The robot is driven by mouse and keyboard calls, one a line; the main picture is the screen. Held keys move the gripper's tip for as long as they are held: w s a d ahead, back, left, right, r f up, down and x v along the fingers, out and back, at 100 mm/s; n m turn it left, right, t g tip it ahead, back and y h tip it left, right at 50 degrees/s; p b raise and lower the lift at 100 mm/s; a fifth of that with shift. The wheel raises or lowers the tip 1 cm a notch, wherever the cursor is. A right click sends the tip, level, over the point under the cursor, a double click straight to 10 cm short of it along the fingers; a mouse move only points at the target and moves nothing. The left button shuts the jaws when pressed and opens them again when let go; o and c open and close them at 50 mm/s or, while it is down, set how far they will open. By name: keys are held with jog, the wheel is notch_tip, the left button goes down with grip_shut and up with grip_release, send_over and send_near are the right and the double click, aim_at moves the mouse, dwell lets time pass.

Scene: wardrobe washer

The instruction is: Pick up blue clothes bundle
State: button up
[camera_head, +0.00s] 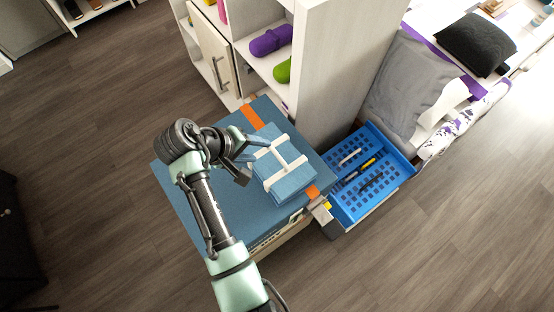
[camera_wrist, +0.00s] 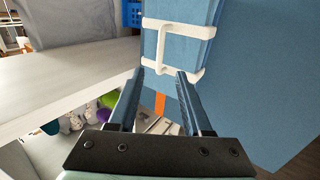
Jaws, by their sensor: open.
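The blue clothes bundle (camera_head: 290,184) is a folded blue stack bound by white straps with a raised white handle. It lies on a large blue surface with an orange stripe. It also shows in the wrist view (camera_wrist: 190,53), at the top centre. My gripper (camera_head: 256,158) is open at the left side of the bundle in the head view. In the wrist view my two dark fingers (camera_wrist: 161,72) are spread, with their tips near the lower white strap and handle.
The blue chest-like surface (camera_head: 185,205) carries the bundle. A white shelf unit (camera_head: 331,62) with purple and green rolls stands behind it. A blue basket (camera_head: 398,177) holding small items is at right, beside a bed with a grey pillow (camera_head: 408,85). The wooden floor at left is clear.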

aim_at(273, 150)
jog(key=shift+w+x, duration=0.2)
jog(key=shift+x, duration=3.55)
jog(key=shift+a, duration=0.15)
grip_shut()
